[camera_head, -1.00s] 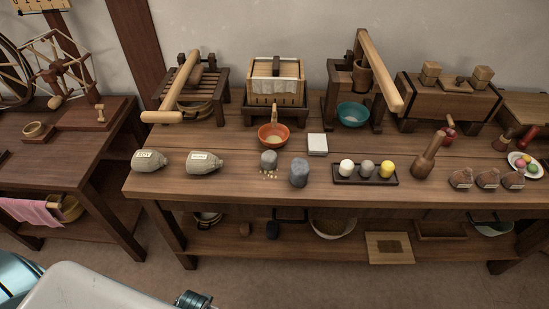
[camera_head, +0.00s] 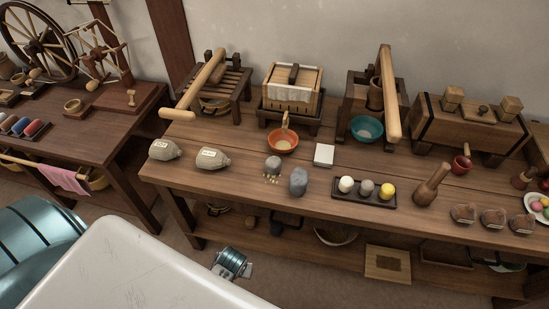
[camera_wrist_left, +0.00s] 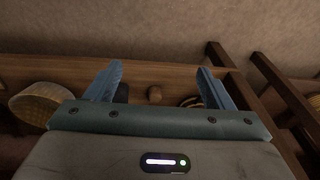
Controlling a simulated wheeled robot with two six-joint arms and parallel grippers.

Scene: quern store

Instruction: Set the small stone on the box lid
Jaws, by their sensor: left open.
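A small grey stone (camera_head: 273,165) stands on the long wooden table, with pale grains scattered at its foot. A larger blue-grey stone (camera_head: 298,181) stands just right of it. Behind them is a pale wooden box with white cloth at its side; its slatted lid (camera_head: 306,78) has a dark block across the top. My left gripper (camera_wrist_left: 160,78) is open and empty in the left wrist view, facing the low shelf area, away from the stones. My right gripper is not in view.
A dark tray (camera_head: 362,200) with three round items is to the right. Two grey sacks (camera_head: 213,159) lie left. A tall lever press (camera_head: 390,95) stands right of the box.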

